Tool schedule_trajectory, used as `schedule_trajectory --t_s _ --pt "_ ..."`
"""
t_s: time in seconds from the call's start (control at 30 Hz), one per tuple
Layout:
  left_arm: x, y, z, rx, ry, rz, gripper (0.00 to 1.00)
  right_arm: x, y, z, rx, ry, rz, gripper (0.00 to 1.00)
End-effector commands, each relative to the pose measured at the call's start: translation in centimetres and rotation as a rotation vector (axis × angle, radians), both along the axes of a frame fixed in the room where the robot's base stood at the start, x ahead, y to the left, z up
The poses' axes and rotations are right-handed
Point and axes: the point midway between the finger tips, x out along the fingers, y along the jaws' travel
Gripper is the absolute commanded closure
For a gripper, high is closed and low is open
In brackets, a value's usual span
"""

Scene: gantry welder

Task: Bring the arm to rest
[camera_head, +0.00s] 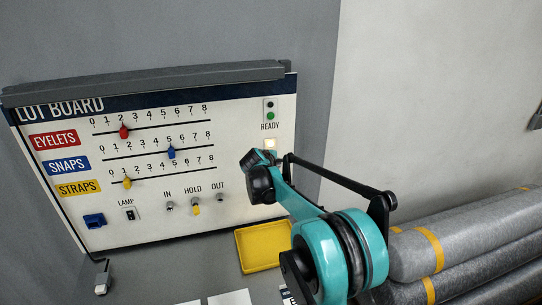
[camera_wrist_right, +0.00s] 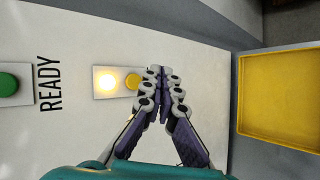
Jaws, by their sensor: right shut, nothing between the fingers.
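My right arm comes in from the lower right in the head view. Its gripper (camera_head: 258,172) is in front of the right side of the lot board (camera_head: 240,195), below the READY label. In the right wrist view, the right gripper (camera_wrist_right: 163,84) is shut and empty. Its fingertips are close to a small plate with a lit lamp (camera_wrist_right: 106,81) and a yellow round button (camera_wrist_right: 132,81). I cannot tell whether they touch it. The lit lamp also shows in the head view (camera_head: 270,144). My left gripper is in neither view.
The board has a red slider (camera_head: 124,132), a blue slider (camera_head: 171,153) and a yellow slider (camera_head: 127,183), with switches below. A yellow tray (camera_head: 243,250) lies under the board. Grey rolls (camera_head: 465,249) with yellow bands lie at right.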

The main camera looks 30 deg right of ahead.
Motion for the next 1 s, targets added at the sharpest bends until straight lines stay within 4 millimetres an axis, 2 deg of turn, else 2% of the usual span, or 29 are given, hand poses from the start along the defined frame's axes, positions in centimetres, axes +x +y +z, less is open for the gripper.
schedule_trajectory --t_s 0.33,0.47,0.57,0.77,0.87,1.0 --pt "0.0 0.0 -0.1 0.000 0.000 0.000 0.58 -0.1 0.1 -0.1 0.003 -0.001 -0.001 1.00" --pt "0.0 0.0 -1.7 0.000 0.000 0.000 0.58 -1.6 1.5 -1.1 0.056 -0.024 -0.013 1.00" --pt "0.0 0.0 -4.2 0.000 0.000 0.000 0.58 -4.7 4.3 -3.0 0.160 -0.066 -0.037 1.00" --pt "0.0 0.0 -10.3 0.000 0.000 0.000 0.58 -13.8 11.5 -9.2 0.459 -0.160 -0.127 1.00" --pt "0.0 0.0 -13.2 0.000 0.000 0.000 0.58 -18.6 14.9 -13.1 0.610 -0.192 -0.181 1.00" --pt "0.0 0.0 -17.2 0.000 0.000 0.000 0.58 -25.3 19.5 -19.4 0.819 -0.222 -0.264 1.00"
